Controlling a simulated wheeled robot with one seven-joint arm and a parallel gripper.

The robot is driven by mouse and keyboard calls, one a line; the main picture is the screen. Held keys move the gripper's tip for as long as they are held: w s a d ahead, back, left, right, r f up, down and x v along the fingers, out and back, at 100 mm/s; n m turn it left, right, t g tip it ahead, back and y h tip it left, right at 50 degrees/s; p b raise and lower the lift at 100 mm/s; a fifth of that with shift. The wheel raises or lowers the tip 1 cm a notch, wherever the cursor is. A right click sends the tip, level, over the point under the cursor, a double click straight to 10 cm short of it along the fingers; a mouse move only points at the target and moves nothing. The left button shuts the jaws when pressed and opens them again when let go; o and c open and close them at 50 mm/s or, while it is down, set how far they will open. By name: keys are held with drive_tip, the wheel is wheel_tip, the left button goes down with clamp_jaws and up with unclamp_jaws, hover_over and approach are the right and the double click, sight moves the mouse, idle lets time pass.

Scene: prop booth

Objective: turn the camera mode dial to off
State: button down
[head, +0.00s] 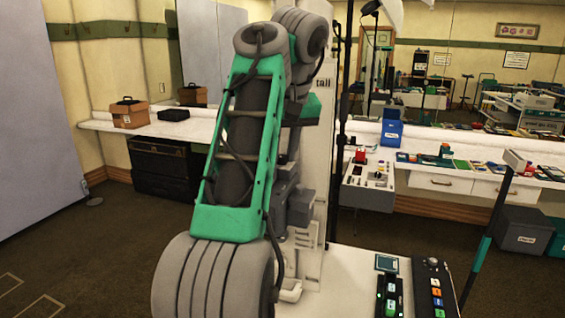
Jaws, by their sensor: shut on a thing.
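My arm, green and grey, fills the middle of the head view and comes down behind its own forearm. Part of my gripper (284,228) shows as grey and dark pieces low beside the green link, in front of a white upright panel. Its fingertips are mostly covered by my arm. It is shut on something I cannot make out. I cannot identify the camera or its mode dial; they may be hidden behind my arm. A small white curved part (291,292) shows just below the gripper area, at the edge of my arm.
A white table (345,262) at the bottom right carries a dark device with green parts (390,294) and a panel with coloured buttons (436,290). A thin dark stand (340,130) rises behind. A cluttered counter (430,181) runs along the right. Carpet is open at lower left.

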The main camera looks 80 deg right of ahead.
drive_tip(key=shift+s+f+n+t+y, duration=0.1)
drive_tip(key=shift+n+t+y, duration=0.2)
drive_tip(key=shift+n, duration=0.7)
drive_tip(key=c, duration=1.2)
unclamp_jaws()
drive_tip(key=shift+s+d, duration=0.1)
drive_tip(key=shift+c, duration=0.2)
